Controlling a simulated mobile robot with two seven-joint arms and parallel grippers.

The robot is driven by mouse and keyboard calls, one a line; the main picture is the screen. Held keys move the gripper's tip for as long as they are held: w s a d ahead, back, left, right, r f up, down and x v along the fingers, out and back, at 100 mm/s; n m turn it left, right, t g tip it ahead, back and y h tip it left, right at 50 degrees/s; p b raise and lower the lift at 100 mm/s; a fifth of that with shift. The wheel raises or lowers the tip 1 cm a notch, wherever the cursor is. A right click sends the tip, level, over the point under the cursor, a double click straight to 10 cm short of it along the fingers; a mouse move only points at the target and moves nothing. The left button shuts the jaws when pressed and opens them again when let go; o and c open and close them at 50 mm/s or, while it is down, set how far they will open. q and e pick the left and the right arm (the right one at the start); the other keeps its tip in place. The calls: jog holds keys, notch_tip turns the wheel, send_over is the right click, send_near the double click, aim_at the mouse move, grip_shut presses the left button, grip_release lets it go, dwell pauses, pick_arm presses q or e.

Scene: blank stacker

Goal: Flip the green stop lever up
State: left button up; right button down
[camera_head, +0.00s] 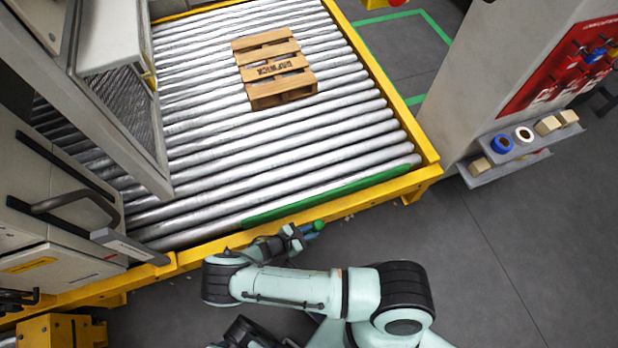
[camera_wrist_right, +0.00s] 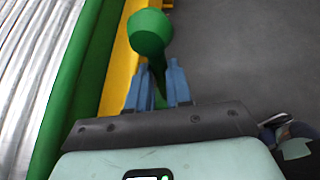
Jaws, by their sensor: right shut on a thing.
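The green stop lever ends in a round green knob (camera_head: 319,225), just outside the yellow front rail of the conveyor. In the right wrist view the knob (camera_wrist_right: 150,32) stands beyond the fingertips, with a narrow green shaft below it. My right gripper (camera_head: 309,231) is at the lever; its blue fingers (camera_wrist_right: 159,84) are shut on the shaft just under the knob. A long green stop bar (camera_head: 335,189) lies along the conveyor's front edge. The lever's lower end is hidden by the fingers. My left gripper is not in view.
A wooden pallet (camera_head: 285,88) lies on the roller conveyor (camera_head: 200,185). The yellow rail (camera_head: 378,196) borders the rollers. A grey machine cabinet (camera_head: 60,200) stands at left. A grey post with a small shelf (camera_head: 520,152) stands at right. The floor at lower right is clear.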

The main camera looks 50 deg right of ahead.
jog(key=shift+w, duration=0.1)
jog(key=c, duration=1)
grip_release()
jog(key=shift+c, duration=0.2)
pick_arm(q)
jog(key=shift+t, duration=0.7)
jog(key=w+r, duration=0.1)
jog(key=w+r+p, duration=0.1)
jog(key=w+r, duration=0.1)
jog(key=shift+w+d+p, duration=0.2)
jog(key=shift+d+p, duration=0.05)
jog(key=shift+p, duration=0.1)
pick_arm(e)
jog(key=v, duration=1.3)
jog(key=shift+r, duration=0.15)
jog(key=shift+a, duration=0.1)
